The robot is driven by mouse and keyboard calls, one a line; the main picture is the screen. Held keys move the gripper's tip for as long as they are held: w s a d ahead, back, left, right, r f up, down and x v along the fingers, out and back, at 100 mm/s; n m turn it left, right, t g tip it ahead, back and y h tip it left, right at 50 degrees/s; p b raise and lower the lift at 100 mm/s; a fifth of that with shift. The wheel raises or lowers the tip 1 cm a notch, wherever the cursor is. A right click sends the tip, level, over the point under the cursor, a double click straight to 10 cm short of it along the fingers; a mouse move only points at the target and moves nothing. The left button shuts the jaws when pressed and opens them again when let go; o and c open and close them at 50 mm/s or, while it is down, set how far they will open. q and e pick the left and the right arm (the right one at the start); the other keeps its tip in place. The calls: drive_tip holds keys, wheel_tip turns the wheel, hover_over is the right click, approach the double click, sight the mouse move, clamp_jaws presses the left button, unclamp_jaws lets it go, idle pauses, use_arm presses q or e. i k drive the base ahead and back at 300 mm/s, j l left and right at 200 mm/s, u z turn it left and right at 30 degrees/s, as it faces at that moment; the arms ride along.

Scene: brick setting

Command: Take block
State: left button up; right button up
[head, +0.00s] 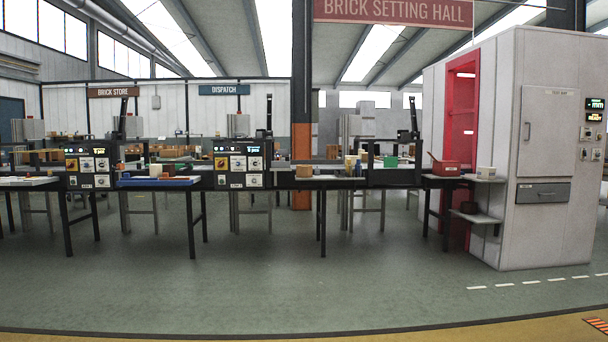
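Neither of my grippers is in view. Several small block-like items stand far off on a row of dark-legged tables, too small to tell which one is the block. A tan block-like item (304,171) sits on the middle table. A small pale item (155,170) stands near a blue tray (158,182) on the left table. A green item (390,161) shows towards the right end. A cream block-like item (485,172) sits on a shelf of the large white cabinet.
Black panel units (238,164) stand along the tables. A red container (445,167) is at the right end. The white cabinet (545,150) with a red opening stands at right. An orange-and-black column (301,140) rises behind the tables. The green floor (260,285) in front is clear.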

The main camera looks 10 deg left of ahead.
sight(303, 170)
drive_tip(key=i+l+z, duration=0.1)
drive_tip(key=i+z, duration=0.2)
drive_tip(key=i, duration=0.2)
drive_tip(key=i+z, duration=0.3)
drive_tip(key=i, duration=0.2)
drive_tip(key=i+l+u, duration=0.1)
drive_tip(key=i, duration=0.5)
drive_tip(key=i+l, duration=0.15)
drive_tip(key=i, duration=0.45)
drive_tip(key=i+l+u, duration=0.15)
drive_tip(key=i, duration=0.4)
drive_tip(key=i+j+u, duration=0.2)
drive_tip(key=i+u, duration=0.25)
drive_tip(key=i, duration=0.45)
drive_tip(key=i+u, duration=0.45)
drive_tip(key=i, duration=0.45)
